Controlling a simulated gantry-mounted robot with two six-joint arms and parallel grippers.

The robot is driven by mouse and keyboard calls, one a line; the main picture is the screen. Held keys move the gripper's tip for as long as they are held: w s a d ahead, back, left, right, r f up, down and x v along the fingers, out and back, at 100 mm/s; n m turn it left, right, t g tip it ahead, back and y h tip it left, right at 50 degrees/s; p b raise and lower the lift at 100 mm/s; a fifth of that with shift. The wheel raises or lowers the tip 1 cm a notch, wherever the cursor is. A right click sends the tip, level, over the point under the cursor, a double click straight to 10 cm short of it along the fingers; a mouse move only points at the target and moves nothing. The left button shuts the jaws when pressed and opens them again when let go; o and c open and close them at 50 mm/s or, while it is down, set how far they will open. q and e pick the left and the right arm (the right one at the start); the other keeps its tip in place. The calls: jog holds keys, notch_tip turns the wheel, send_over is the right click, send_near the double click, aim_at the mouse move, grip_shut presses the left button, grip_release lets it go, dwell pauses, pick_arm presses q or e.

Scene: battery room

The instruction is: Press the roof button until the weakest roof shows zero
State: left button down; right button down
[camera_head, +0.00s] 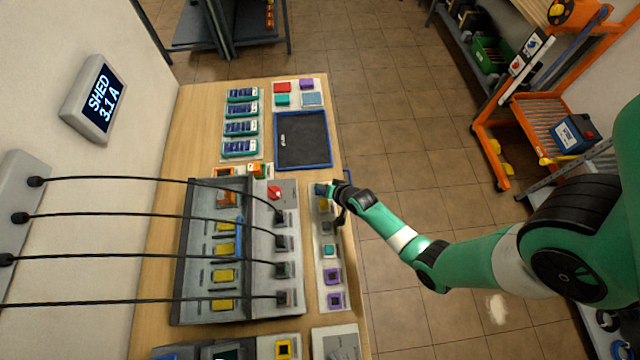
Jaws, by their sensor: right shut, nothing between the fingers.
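A wall display (97,99) at the left reads "SHED 3.1 A". A pale strip (341,262) along the table's right side carries several coloured buttons: a blue one (320,189) at its far end, then yellow, grey, teal and purple ones. I cannot read which is the roof button. My right gripper (333,189) is shut and empty, its tips at the blue button; I cannot tell whether they touch it. Several small teal-framed panels with blue screens (240,129) stand in a column at the far end; their readings are too small to read. My left gripper is out of view.
A grey console (205,275) with yellow switches and a red knob (274,192) lies left of the strip, with black cables crossing from the wall. A blue-edged black tray (330,150) lies beyond. An orange trolley (490,150) stands across clear tiled floor.

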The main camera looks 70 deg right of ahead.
dwell(0.6)
jog(key=shift+f+b, duration=0.4)
jog(key=shift+f+b, duration=0.3)
jog(key=shift+f, duration=0.05)
dwell(0.4)
dwell(0.3)
jog(key=shift+r+p, duration=0.75)
jog(key=shift+p, duration=0.05)
jog(key=shift+r, duration=0.1)
notch_tip(320, 180, up, 5)
jog(key=p, duration=0.5)
